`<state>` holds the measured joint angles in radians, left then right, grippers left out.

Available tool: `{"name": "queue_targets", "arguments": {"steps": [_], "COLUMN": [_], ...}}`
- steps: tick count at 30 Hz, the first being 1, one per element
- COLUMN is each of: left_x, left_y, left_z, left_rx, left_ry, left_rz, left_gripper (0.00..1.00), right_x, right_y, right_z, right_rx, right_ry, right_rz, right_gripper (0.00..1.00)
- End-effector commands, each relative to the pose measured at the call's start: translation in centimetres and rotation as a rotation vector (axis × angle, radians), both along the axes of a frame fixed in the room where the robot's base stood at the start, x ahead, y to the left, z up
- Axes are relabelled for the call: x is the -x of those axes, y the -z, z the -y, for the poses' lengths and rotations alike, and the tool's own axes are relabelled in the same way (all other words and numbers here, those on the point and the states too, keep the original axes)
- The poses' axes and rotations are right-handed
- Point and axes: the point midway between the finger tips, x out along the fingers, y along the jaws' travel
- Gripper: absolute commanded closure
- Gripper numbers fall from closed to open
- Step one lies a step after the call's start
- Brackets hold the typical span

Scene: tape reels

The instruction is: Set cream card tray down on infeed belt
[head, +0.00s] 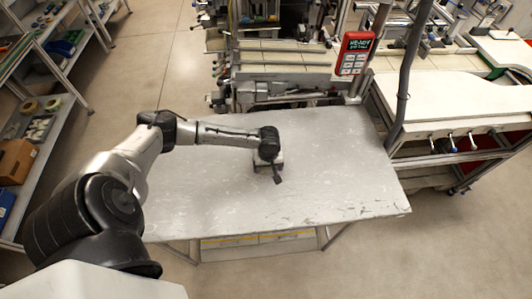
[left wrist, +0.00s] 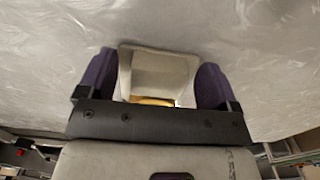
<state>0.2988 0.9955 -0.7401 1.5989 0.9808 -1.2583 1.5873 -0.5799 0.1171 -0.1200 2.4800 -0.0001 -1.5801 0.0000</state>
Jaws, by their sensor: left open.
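The cream card tray (left wrist: 158,68) shows in the left wrist view as a small pale box between the two purple fingers of my left gripper (left wrist: 155,82). A yellow-orange edge (left wrist: 152,101) shows at its near side. The fingers stand on either side of the tray, and my left gripper is open. In the head view my left gripper (head: 267,167) is low over the middle of the grey table, and its wrist hides most of the tray. A belt-like surface with pale strips (head: 284,58) lies on the machine behind the table; I cannot tell if it is the infeed belt. My right gripper is not in view.
The grey table (head: 335,170) is bare around the gripper. A red panel (head: 356,54) and a grey post (head: 404,75) stand at its back right. A white bench (head: 450,105) with levers is at the right. Shelves with reels and boxes (head: 30,120) stand at the left.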

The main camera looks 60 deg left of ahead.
Motion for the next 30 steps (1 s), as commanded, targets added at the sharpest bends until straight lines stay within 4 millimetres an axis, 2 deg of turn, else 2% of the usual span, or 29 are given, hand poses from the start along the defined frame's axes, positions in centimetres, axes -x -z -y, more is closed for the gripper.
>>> {"name": "queue_targets", "arguments": {"steps": [7,25,30], "left_x": [-0.02,-0.02,-0.03], "left_y": [0.07,0.04,0.02], "left_z": [0.0,-0.02,-0.03], "left_rx": [0.0,0.0,-0.001], "left_ry": [0.0,0.0,0.0], "left_rz": [0.001,0.001,0.001], "left_gripper": [0.15,0.72,0.74], "right_x": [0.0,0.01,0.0], "right_y": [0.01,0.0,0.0], "right_z": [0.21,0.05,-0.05], "right_rx": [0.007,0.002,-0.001], "right_ry": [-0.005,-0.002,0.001], "right_rz": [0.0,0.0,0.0], "right_gripper": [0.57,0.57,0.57]}}
